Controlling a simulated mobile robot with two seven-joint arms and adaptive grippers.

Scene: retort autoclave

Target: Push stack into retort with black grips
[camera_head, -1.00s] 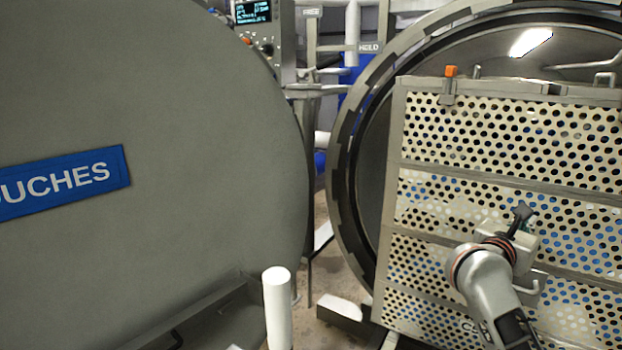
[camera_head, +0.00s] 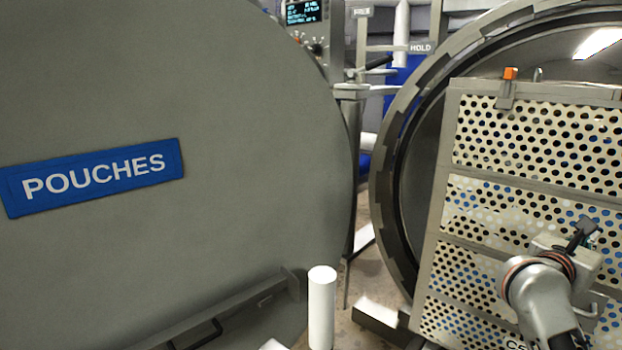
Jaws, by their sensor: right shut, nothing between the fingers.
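The stack (camera_head: 432,235) of perforated cream trays in a grey frame stands at the right, before the round mouth of the retort (camera_head: 392,170). An orange-topped clip (camera_head: 510,76) sits on its upper edge. My right gripper (camera_head: 583,232) is shut and empty, its dark fingers in front of the stack's lower right face; I cannot tell if they touch it. A pale curved handle (camera_head: 592,310) shows just below the gripper. The arm hides part of the lower trays. My left gripper is not in view.
The big grey door (camera_head: 250,110) with a blue POUCHES sign (camera_head: 95,178) fills the left. A white post (camera_head: 322,305) stands near its lower edge. A control panel (camera_head: 308,14) is behind. A narrow floor strip (camera_head: 372,285) shows between door and stack.

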